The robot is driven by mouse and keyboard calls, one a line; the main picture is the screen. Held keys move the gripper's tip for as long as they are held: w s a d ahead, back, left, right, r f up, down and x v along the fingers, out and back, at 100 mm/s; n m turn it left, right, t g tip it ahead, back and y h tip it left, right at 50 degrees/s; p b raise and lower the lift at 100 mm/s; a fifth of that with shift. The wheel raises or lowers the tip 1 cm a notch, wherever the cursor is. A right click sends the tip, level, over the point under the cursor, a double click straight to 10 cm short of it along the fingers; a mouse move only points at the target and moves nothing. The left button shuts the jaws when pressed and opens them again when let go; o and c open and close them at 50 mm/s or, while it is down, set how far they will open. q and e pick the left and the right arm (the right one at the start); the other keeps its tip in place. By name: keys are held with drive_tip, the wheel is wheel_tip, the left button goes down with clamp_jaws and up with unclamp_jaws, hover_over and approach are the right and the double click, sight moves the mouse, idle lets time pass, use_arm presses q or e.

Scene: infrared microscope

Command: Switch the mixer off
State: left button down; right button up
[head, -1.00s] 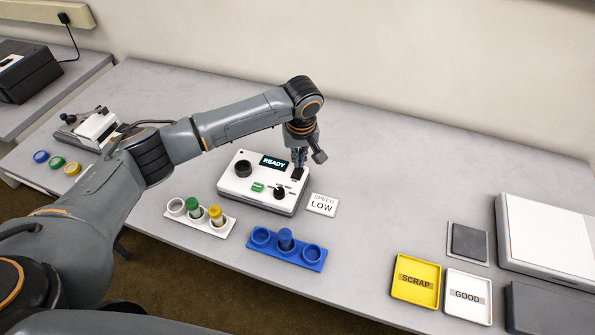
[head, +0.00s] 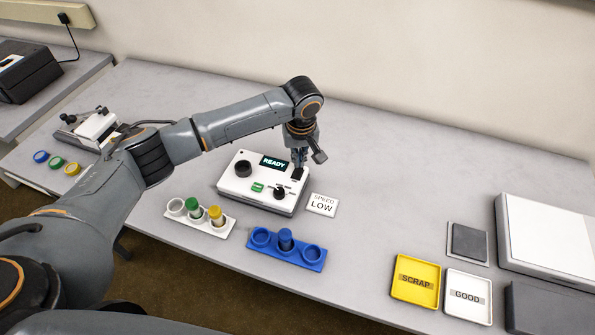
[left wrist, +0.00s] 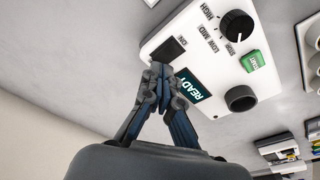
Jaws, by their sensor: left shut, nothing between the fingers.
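The mixer (head: 250,193) is a white box on the bench. Its lit display (head: 274,163) reads READY. It has a green START button (left wrist: 253,61), a black speed knob (left wrist: 237,25) with LOW, MID and HIGH marks, and a dark round holder (left wrist: 241,98). A black switch (left wrist: 168,50) sits at the corner of its top, with a small label beside it. My left gripper (head: 299,164) is shut and empty, its fingertips right at this switch; I cannot tell whether they touch it. The fingertips also show in the left wrist view (left wrist: 160,70). My right gripper is not in view.
A SPEED LOW card (head: 322,204) lies right of the mixer. In front are a white rack (head: 180,220) with green and yellow vials and a blue rack (head: 275,250). SCRAP (head: 416,280) and GOOD (head: 468,296) trays lie farther right. The bench behind the mixer is clear.

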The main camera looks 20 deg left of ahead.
sight(299, 169)
use_arm(q)
drive_tip(key=shift+f, duration=1)
idle(0.3)
wheel_tip(299, 169, up, 7)
drive_tip(key=p, duration=0.8)
drive_tip(key=shift+r, duration=0.1)
idle(0.5)
